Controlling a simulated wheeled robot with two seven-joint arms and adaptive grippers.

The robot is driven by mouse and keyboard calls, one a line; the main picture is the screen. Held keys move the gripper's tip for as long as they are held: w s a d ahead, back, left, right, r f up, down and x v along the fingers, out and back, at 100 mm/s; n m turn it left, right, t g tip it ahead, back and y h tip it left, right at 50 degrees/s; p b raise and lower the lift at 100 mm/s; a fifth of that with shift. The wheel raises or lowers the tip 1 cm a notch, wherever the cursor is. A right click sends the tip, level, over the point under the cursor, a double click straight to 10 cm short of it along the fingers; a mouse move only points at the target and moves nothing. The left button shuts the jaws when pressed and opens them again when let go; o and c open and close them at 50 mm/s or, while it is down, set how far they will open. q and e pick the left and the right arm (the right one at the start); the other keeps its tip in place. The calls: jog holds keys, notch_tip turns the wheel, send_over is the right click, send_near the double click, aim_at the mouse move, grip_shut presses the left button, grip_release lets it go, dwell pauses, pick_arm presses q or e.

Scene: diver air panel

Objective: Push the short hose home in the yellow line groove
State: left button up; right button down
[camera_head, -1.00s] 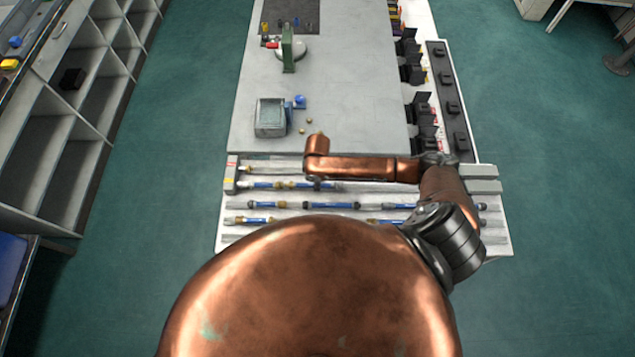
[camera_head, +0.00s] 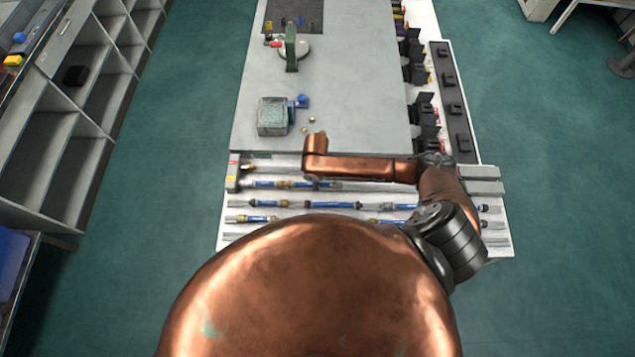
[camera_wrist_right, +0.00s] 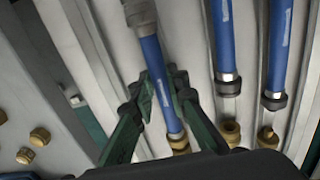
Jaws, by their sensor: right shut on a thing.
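In the right wrist view a short blue hose (camera_wrist_right: 152,58) runs between the green fingers of my right gripper (camera_wrist_right: 163,90). It has a grey fitting at the upper end and a brass fitting at the lower end. The gripper is shut on this hose. It lies along a pale groove; its seating depth is unclear. In the head view the grooved rack (camera_head: 230,242) lies at the bench's front, with a yellow and red label at its left end. My right forearm hides part of the rack and the gripper tips. My left gripper is not in view.
More blue hoses (camera_wrist_right: 224,38) with dark collars and brass fittings lie in neighbouring grooves. Brass nuts (camera_wrist_right: 40,136) lie on the grey bench. A grey box (camera_head: 272,118) and a green stand (camera_head: 291,50) are further back. Black brackets line the bench's right side.

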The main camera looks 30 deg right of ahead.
jog(key=shift+w+a, duration=0.35)
jog(key=shift+a, duration=0.15)
jog(key=c, duration=1.8)
grip_release()
jog(key=shift+s, duration=0.1)
notch_tip(320, 180, up, 12)
